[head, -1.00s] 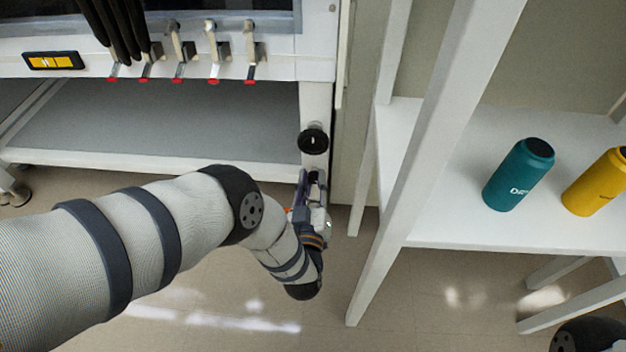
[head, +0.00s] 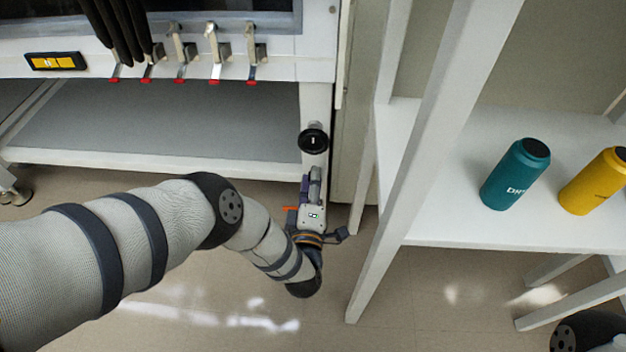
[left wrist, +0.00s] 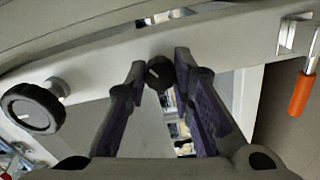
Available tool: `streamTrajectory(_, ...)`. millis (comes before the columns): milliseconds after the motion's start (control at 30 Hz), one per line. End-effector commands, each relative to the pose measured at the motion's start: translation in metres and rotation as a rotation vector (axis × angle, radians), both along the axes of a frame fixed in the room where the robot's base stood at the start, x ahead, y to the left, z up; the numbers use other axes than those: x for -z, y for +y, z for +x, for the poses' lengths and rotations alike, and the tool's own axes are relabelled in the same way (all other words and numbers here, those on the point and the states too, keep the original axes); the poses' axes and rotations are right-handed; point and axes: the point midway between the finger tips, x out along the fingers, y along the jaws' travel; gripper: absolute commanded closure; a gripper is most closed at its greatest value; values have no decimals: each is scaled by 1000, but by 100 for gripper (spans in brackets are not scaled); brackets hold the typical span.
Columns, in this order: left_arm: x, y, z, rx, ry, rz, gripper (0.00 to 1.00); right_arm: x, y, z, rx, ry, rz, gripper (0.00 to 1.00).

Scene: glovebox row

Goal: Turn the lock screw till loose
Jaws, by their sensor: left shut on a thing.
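The lock screw (left wrist: 160,72) is a small black knob with a pale mark, on a white frame member in the left wrist view. My left gripper (left wrist: 160,80) has its purple-padded fingers on either side of it and is shut on it. In the head view my left gripper (head: 314,178) points up at the white leg, below a large black knob (head: 313,140); the lock screw is hidden there. The large knob also shows at the left of the left wrist view (left wrist: 33,108), apart from the fingers. My right gripper is not in view.
A white shelf (head: 440,236) with a teal bottle (head: 516,174) and a yellow bottle (head: 597,181) stands at the right. Its upright (head: 425,150) is close to my left wrist. Several red-tipped clamps (head: 215,55) line the glovebox front. An orange handle (left wrist: 301,95) hangs at the right.

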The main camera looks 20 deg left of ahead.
Motion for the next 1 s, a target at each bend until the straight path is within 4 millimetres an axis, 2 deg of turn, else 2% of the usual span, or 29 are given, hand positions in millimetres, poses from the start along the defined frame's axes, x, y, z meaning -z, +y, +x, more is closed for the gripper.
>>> streamTrajectory(700, 2, -1, -1, 0, -183, -646, 100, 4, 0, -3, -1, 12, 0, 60)
streamTrajectory(1000, 2, -1, -1, 0, -243, -855, 100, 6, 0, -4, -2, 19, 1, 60)
